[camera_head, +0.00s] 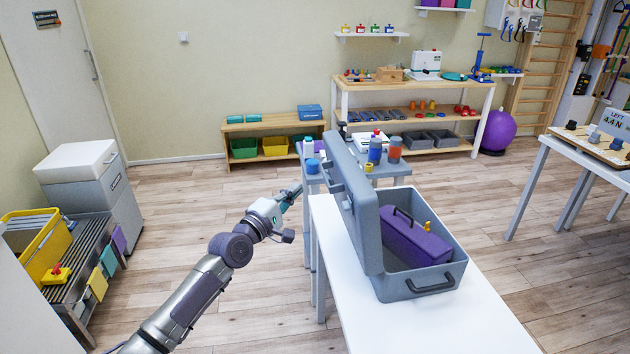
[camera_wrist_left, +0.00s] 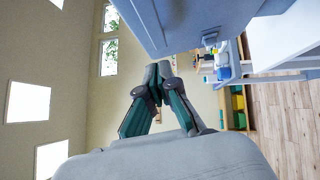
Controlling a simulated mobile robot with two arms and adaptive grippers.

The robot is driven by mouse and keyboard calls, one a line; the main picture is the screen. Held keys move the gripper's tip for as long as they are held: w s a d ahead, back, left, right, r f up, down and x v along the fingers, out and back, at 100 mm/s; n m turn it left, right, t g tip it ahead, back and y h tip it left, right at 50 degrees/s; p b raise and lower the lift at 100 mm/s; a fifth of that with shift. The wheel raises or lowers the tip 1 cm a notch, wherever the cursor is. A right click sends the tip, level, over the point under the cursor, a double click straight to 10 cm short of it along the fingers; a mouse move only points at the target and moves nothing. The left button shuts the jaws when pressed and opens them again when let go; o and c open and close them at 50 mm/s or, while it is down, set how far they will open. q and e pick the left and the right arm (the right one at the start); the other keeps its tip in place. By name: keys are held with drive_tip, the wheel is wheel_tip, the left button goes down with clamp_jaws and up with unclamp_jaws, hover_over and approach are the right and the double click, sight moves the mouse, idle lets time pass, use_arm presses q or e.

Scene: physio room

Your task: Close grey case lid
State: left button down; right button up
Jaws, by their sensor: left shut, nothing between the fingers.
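The grey case (camera_head: 426,281) stands on a white table and its lid (camera_head: 352,200) is raised, roughly upright on the case's left side. A purple box-like item (camera_head: 412,240) with a dark handle lies inside the case. My left gripper (camera_head: 293,193) is shut and empty, left of the raised lid and apart from it in the head view. In the left wrist view its closed fingers (camera_wrist_left: 157,84) point ahead, with a large grey-blue surface, likely the lid (camera_wrist_left: 190,22), close above them. My right gripper is not in view.
The white table (camera_head: 445,325) has bare surface in front of the case. A small grey table behind it carries bottles (camera_head: 375,150). A bench (camera_head: 272,125) and shelf stand by the wall.

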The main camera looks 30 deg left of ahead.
sight(323, 174)
use_arm(q)
drive_tip(key=w+d, duration=0.1)
drive_tip(key=w+d+p, duration=0.1)
drive_tip(key=w, duration=0.1)
drive_tip(key=w+d+r+p, duration=0.1)
drive_tip(key=shift+w+d, duration=0.2)
drive_tip(key=shift+w, duration=0.1)
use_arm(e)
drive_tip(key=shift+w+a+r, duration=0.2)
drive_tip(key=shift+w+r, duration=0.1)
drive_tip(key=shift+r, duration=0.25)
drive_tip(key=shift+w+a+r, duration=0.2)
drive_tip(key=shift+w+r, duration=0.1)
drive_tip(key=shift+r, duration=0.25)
use_arm(q)
drive_tip(key=shift+w, duration=0.1)
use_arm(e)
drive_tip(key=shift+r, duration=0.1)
